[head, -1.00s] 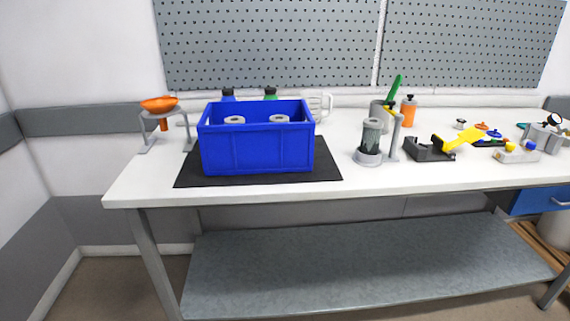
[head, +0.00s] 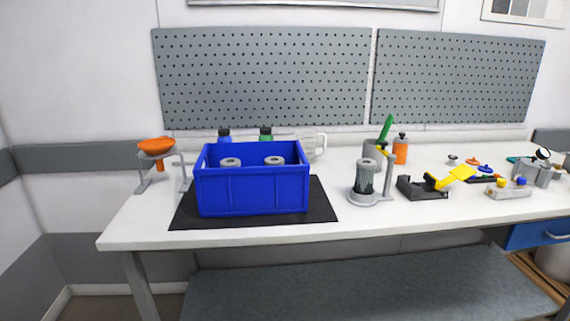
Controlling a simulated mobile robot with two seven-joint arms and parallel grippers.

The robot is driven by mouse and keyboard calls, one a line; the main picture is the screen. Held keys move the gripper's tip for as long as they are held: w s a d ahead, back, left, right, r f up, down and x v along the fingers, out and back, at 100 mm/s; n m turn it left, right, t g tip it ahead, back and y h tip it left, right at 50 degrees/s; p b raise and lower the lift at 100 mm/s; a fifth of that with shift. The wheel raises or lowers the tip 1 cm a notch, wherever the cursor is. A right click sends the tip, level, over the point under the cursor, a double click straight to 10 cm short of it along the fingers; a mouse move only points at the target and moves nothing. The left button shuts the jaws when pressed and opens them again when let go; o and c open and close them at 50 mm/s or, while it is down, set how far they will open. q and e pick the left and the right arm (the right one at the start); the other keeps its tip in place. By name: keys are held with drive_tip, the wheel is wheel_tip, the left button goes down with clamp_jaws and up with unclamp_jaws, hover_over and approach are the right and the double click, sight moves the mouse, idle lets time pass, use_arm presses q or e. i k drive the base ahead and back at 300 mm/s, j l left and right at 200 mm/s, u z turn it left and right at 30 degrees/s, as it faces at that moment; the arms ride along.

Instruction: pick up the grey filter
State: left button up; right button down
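A grey filter cartridge (head: 366,178) with a paler cap stands upright on a round grey base with a post beside it, right of the blue crate. Two more pale grey cylinders, the left one (head: 231,162) and the right one (head: 274,161), show their round tops with dark centre holes inside the blue crate (head: 252,191). Their lower parts are hidden by the crate's front wall. I cannot tell which of these is the grey filter of the task. Neither of my grippers is in view.
The crate stands on a black mat (head: 322,212) on the white table (head: 140,226). An orange funnel (head: 156,147) on a stand is at the left. Bottles and a clear jug stand behind the crate. A black-and-yellow tool (head: 424,188) and small parts lie at the right.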

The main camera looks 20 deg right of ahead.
sight(366, 166)
drive_tip(key=i+l, duration=0.1)
drive_tip(key=l, duration=0.3)
drive_tip(key=i+l, duration=0.1)
drive_tip(key=l, duration=0.3)
drive_tip(key=i+l+z, duration=0.1)
drive_tip(key=l, duration=0.25)
drive_tip(key=i+l, duration=0.1)
drive_tip(key=l, duration=0.3)
drive_tip(key=i+l, duration=0.1)
drive_tip(key=l, duration=0.3)
drive_tip(key=i+l, duration=0.15)
drive_tip(key=l, duration=0.2)
drive_tip(key=k+l+z, duration=0.05)
